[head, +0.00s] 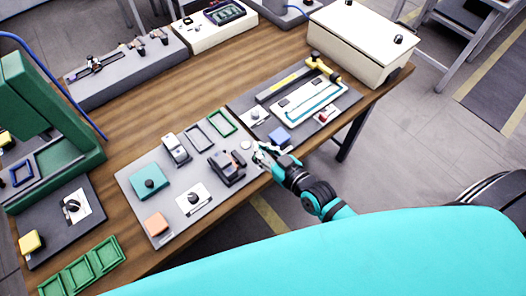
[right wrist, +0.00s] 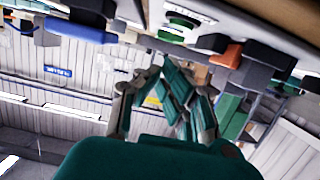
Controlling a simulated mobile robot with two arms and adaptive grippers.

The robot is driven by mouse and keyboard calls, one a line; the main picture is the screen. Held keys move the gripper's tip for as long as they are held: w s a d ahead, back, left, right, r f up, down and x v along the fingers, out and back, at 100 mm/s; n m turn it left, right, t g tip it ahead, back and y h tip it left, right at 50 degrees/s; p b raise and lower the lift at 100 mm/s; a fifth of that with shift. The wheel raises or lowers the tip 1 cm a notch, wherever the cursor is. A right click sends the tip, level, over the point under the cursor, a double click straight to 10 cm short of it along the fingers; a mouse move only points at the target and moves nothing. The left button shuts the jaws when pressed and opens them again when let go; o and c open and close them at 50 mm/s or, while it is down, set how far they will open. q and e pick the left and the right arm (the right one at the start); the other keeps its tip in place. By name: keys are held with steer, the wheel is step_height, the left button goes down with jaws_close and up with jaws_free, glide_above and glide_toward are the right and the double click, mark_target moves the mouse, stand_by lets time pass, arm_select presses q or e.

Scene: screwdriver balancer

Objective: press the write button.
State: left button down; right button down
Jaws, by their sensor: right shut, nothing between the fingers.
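No label reading "write" can be made out, so I cannot tell for certain which part is the write button. A small round pale button (head: 246,145) sits at the right end of the grey panel (head: 133,187) in the head view. My right gripper (head: 259,151) is shut and empty just beside this button, at the panel's right edge; I cannot tell whether they touch. My left gripper is not in view.
The grey panel also bears a teal box (head: 149,182), an orange block (head: 157,223), a dark device (head: 227,168) and a green frame (head: 222,122). A dark mat (head: 345,102) with tools lies to the right. A green machine (head: 40,120) stands at left. Bare wood (head: 200,95) lies behind.

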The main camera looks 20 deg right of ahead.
steer(key=b+v, duration=0.1)
steer(key=v, duration=0.1)
steer(key=shift+s+b, duration=0.35)
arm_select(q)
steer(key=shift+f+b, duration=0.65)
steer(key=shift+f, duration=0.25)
arm_select(e)
steer(key=v, duration=0.7)
steer(key=shift+s+r, duration=0.15)
steer(key=shift+r, duration=0.15)
steer(key=shift+d, duration=0.1)
